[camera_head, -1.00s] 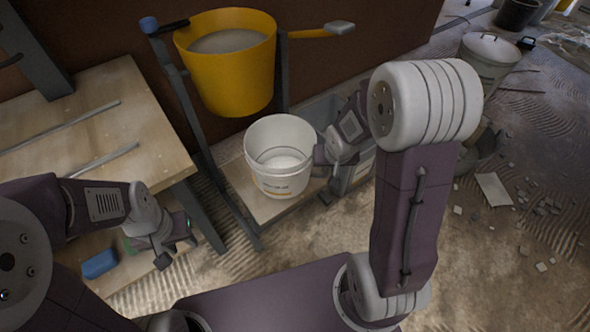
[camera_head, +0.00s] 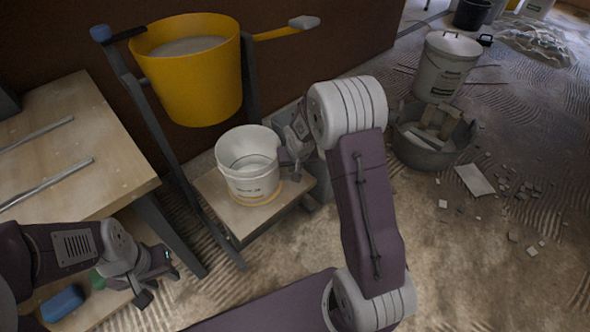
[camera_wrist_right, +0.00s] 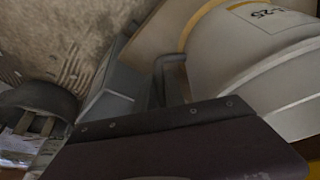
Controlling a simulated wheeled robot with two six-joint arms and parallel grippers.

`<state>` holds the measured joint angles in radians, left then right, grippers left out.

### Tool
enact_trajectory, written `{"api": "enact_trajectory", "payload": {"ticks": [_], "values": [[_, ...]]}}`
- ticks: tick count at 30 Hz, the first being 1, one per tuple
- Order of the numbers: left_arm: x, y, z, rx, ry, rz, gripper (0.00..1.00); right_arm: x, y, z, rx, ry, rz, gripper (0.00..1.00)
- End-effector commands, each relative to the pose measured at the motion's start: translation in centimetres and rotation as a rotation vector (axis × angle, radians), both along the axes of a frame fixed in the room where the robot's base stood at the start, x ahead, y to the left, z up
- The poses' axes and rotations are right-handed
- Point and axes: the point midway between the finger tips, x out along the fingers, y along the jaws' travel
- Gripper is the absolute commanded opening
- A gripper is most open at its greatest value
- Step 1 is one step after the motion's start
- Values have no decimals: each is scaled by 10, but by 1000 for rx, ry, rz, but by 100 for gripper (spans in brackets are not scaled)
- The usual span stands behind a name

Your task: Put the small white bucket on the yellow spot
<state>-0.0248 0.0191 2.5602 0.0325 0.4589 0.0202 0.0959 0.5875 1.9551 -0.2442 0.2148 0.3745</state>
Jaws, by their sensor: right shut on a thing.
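The small white bucket (camera_head: 248,166) is upright over the low wooden board (camera_head: 222,212). A yellow rim of the yellow spot (camera_head: 268,200) shows around the bucket's base; the bucket hides the rest. I cannot tell whether its bottom touches the board. My right gripper (camera_head: 285,160) is shut on the bucket at its right side. In the right wrist view the bucket (camera_wrist_right: 255,60) fills the right, with a yellow arc beside its base. My left gripper (camera_head: 158,278) is open and empty at the lower left, apart from the bucket.
A large yellow bucket (camera_head: 192,80) hangs in a dark stand just behind the board. A wooden workbench (camera_head: 80,150) stands at left, with a blue item (camera_head: 62,303) below. A grey tub (camera_head: 430,150), a lidded white bucket (camera_head: 440,75) and rubble lie right. Floor at lower right is mostly clear.

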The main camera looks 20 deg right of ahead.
Motion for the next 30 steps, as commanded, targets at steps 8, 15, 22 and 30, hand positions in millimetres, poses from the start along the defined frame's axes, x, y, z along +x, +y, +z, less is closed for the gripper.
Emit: {"api": "enact_trajectory", "payload": {"ticks": [8, 15, 22, 30], "values": [[0, 0, -1, 0, -1, 0, 36, 0, 0, -2, 0, 0, 0, 36], [0, 0, -1, 0, -1, 0, 36, 0, 0, -2, 0, 0, 0, 36], [0, 0, 23, 0, 0, 0, 36, -8, 2, 29, 0, -1, 0, 36], [0, 0, 65, 0, -1, 0, 36, -34, 8, 93, 0, 0, 1, 36]]}}
